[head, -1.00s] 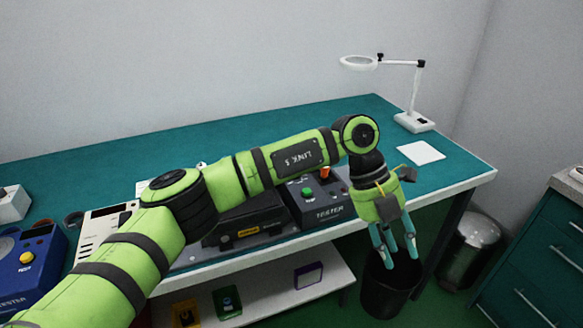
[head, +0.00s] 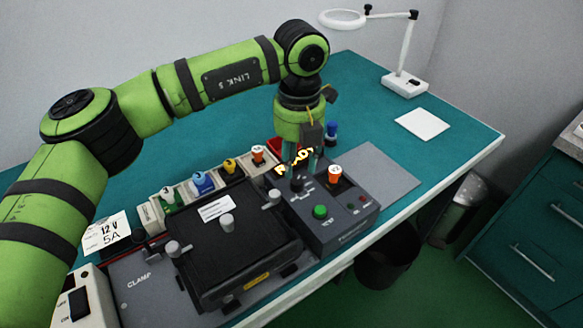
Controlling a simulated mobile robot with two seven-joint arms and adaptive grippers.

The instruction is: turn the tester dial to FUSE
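The tester (head: 348,232) is a dark grey box at the right end of the row of gear on the teal bench. Its dark dial (head: 297,185) is on the top face, at the left. The dial's marks are too small to read, so its setting cannot be told. My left gripper (head: 301,172) points down over the dial, its fingertips close to it. Glowing yellow letters, apparently READY, overlap the fingers, and I cannot tell whether they grip the dial. My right gripper is not in view.
A blue part (head: 332,132) stands behind the tester. The bench's right side is mostly clear.

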